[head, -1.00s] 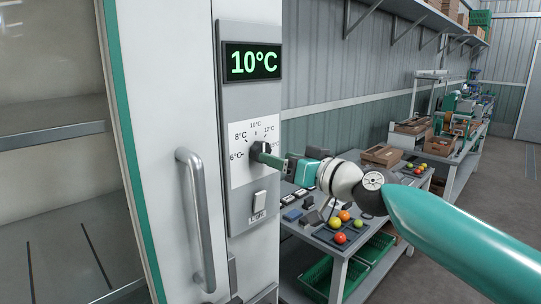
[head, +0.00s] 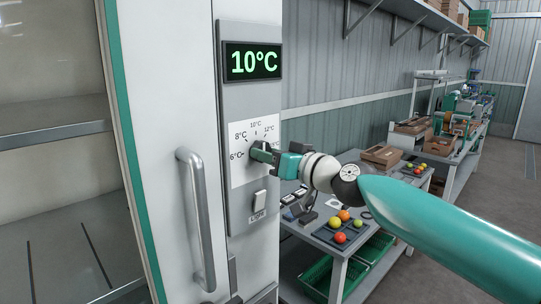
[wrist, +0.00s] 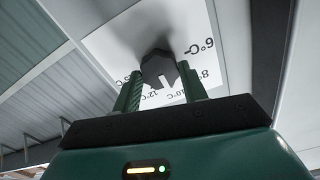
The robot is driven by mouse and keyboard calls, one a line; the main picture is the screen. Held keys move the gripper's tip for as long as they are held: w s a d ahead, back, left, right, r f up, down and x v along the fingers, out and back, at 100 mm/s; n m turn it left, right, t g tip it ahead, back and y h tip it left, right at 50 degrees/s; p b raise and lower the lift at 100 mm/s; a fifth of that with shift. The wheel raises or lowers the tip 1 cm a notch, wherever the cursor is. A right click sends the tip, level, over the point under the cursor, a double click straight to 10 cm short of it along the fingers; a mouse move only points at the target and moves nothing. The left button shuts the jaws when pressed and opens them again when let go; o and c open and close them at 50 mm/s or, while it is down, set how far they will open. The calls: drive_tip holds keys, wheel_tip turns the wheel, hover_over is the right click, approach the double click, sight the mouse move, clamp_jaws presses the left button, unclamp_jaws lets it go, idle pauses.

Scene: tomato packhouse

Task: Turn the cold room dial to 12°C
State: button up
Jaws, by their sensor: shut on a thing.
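The cold room dial is a dark knob (wrist: 158,66) on a white scale plate (head: 240,172) marked 6°C, 8°C, 10°C and 12°C. In the head view my gripper mostly hides the knob, and where its pointer sits cannot be told. The green-lit display (head: 253,62) above reads 10°C. My gripper (head: 262,150) is at the dial, reaching in from the right. In the wrist view its two green fingers stand on either side of the knob, shut on it.
A white light switch (head: 258,200) sits below the dial. A long metal door handle (head: 197,215) stands to the left. A bench (head: 335,248) with tomatoes on a dark tray (head: 326,236) is at the right, under my arm. Grey floor is clear farther right.

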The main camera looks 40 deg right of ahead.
drive_tip(key=shift+m, duration=4.4)
drive_tip(key=o, duration=1)
drive_tip(key=shift+c, duration=0.2)
drive_tip(key=shift+s, duration=0.15)
drive_tip(key=s+d, duration=0.2)
drive_tip(key=s, duration=1.1)
drive_tip(key=shift+s, duration=0.25)
